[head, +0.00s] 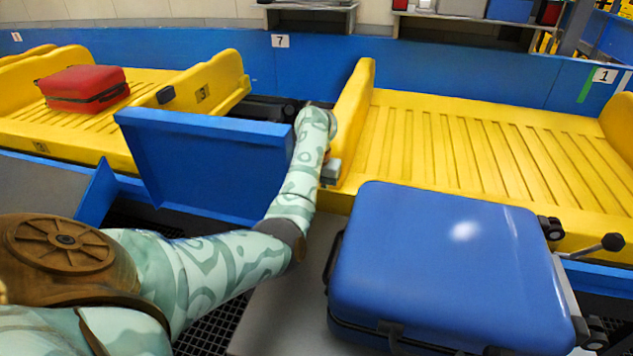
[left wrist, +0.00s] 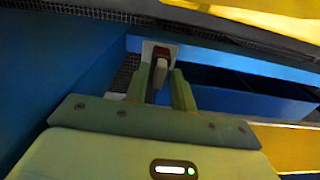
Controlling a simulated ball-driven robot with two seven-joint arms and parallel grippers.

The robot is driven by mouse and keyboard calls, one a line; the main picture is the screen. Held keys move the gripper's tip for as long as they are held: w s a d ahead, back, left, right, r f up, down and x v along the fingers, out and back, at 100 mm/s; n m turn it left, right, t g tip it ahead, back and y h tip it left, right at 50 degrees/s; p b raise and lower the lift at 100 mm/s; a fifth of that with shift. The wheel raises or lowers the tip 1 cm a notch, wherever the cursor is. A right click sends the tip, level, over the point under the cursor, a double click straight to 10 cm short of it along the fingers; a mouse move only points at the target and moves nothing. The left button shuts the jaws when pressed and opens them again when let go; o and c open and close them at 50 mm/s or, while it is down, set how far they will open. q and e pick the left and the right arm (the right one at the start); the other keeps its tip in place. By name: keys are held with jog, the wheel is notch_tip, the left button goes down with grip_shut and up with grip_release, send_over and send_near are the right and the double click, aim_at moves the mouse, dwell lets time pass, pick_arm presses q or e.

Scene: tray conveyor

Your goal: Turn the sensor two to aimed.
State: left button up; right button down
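In the left wrist view, a small sensor (left wrist: 160,68) with a reddish-brown and grey body stands in front of a pale plate by a blue wall. My left gripper (left wrist: 160,84) has one green finger on each side of it. I cannot tell whether the fingers touch it. In the head view, my left arm reaches forward, and my left gripper (head: 330,172) is beside the end of the yellow tray. A small orange-red part, perhaps the sensor, shows there, mostly hidden by my wrist. No label on it is readable. My right gripper is not in view.
A blue suitcase (head: 440,262) lies on a grey surface at front right, near my arm. A black-knobbed lever (head: 610,242) stands to its right. A blue panel (head: 205,165) is left of my forearm. Yellow trays (head: 345,125) line the conveyor; the left one carries a red suitcase (head: 86,88).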

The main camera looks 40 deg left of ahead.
pick_arm(q)
grip_shut()
jog(key=shift+n, duration=0.3)
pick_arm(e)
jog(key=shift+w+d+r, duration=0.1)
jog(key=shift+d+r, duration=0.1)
pick_arm(q)
jog(key=shift+o, duration=1.5)
grip_release()
